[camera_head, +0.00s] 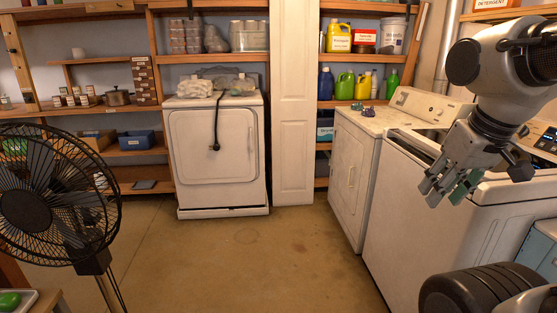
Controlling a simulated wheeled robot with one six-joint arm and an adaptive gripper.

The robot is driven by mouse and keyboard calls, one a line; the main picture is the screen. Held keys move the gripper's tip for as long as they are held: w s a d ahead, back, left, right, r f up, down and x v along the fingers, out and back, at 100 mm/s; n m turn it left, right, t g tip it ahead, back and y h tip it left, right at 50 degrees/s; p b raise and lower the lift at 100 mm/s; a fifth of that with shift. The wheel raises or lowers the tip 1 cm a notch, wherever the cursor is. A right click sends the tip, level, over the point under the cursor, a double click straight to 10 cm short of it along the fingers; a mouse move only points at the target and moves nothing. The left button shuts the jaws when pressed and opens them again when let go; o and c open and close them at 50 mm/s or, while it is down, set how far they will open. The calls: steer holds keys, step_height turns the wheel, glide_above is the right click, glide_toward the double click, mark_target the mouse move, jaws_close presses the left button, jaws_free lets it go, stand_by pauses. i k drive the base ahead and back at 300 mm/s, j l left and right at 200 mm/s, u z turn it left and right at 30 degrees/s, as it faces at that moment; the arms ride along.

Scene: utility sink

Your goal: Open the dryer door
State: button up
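A white front-door appliance that looks like a dryer (200,185) stands against the back wall. Its square door (190,140) looks shut, and a black cord hangs in front of it. A second white front-door machine (340,190) stands at the right, beside a top-loading washer (420,230). Its door has a small handle (351,176) and also looks shut. I cannot tell which machine is the task's dryer. My gripper (447,196) is at the right, in front of the washer, pointing down and left. Its fingers are apart and nothing shows between them.
A black standing fan (45,200) is at the left. The concrete floor (240,250) in the middle is clear. A white folding door panel (293,110) stands beside the back appliance. Shelves with bottles (345,88) line the back wall.

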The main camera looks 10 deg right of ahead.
mark_target(349, 152)
steer(key=i+z, duration=0.1)
steer(key=i, duration=1.05)
steer(key=i+j+z, duration=0.1)
steer(key=i, duration=1)
steer(key=i+j+z, duration=0.15)
steer(key=i, duration=0.25)
steer(key=i+z, duration=0.2)
steer(key=i, duration=0.15)
steer(key=i+j+z, duration=0.15)
steer(key=i, duration=0.2)
